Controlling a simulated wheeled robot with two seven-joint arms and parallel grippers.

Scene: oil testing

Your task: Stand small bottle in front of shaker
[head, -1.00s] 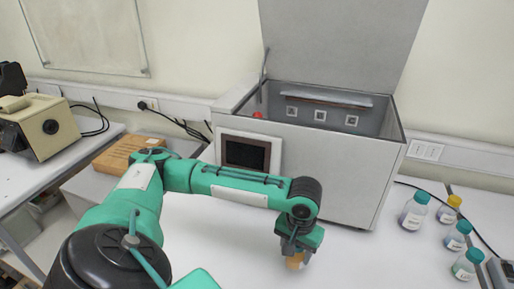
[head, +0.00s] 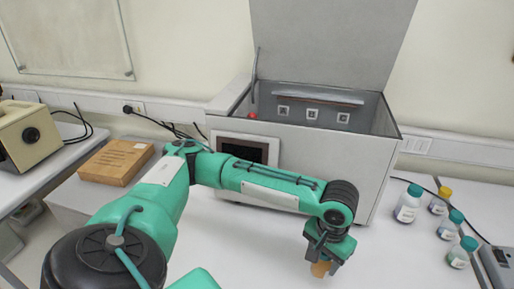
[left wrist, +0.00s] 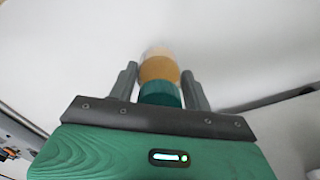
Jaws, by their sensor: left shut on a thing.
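The shaker (head: 322,165) is a large grey box with its lid raised, standing on the white table. My left gripper (head: 325,257) points down over the table in front of the shaker, toward its right side. It is shut on a small bottle (head: 320,269) with orange-brown contents, of which only the lower part shows below the fingers. In the left wrist view, the small bottle (left wrist: 158,70) and its teal cap sit between the two fingers of the left gripper (left wrist: 160,88). I cannot tell whether its base touches the table. My right gripper is not in view.
Several bottles stand right of the shaker, among them a teal-capped one (head: 408,204) and a yellow-capped one (head: 439,201). A brown box (head: 116,163) and a beige device (head: 22,137) are at the left. The white table (head: 385,255) is clear between gripper and bottles.

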